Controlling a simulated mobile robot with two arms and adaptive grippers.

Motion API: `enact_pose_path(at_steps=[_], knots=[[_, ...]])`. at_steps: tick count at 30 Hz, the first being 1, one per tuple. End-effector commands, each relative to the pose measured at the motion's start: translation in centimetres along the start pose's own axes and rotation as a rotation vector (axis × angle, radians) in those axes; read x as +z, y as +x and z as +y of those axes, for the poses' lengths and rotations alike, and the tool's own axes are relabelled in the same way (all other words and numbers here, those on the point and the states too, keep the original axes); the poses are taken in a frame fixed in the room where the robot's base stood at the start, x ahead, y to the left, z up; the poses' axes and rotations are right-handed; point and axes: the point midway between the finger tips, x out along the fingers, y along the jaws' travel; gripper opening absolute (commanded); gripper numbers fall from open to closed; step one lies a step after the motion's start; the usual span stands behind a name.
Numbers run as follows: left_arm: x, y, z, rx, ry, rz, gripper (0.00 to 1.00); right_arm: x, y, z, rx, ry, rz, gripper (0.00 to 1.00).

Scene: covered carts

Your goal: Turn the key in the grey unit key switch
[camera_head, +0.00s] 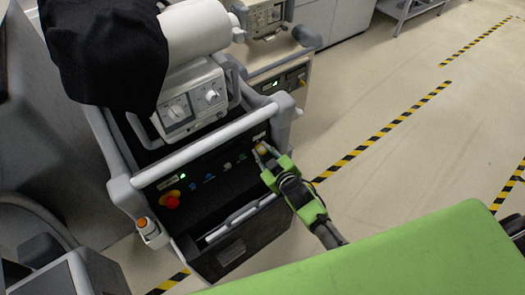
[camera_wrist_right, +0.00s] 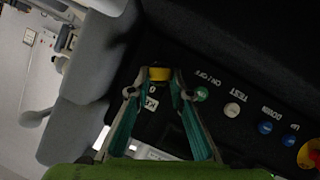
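The grey unit (camera_head: 205,150) is a wheeled console with a dark sloped panel and a pale front bar. The yellow key (camera_wrist_right: 160,74) sits in its key switch at the right end of the panel row, and also shows in the head view (camera_head: 262,149). A small label (camera_wrist_right: 151,103) lies beside it. My right gripper (camera_head: 263,152) is at the key, with one finger on each side in the wrist view (camera_wrist_right: 155,82). The fingers look parted, with narrow gaps to the key; contact is not clear. My left gripper is not in view.
A green on/off button (camera_wrist_right: 201,94), a white test button (camera_wrist_right: 231,109), blue up and down buttons (camera_wrist_right: 265,128) and a red emergency stop (camera_head: 172,200) line the panel. A black cover (camera_head: 105,50) drapes the unit's top. Another cart (camera_head: 285,75) stands behind. Floor at right is clear.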

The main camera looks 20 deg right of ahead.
Motion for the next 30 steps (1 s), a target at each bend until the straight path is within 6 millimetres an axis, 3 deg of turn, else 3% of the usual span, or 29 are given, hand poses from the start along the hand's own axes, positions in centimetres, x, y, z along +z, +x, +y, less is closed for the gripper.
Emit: enact_pose_path(at_steps=[1,2,4,10,18,30], knots=[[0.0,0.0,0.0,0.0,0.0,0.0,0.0,0.0,0.0,0.0,0.0,0.0,0.0,0.0],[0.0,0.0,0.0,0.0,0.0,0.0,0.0,0.0,0.0,0.0,0.0,0.0,0.0,0.17],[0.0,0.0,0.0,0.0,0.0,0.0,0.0,0.0,0.0,0.0,0.0,0.0,0.0,0.0],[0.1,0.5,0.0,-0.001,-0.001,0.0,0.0,0.2,0.1,-0.2,0.012,-0.024,0.002,0.0],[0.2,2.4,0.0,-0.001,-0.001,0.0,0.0,0.2,0.1,-0.4,0.081,-0.182,0.01,0.0],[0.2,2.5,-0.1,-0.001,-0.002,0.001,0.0,0.1,0.0,-0.3,0.093,-0.213,0.01,0.0]])
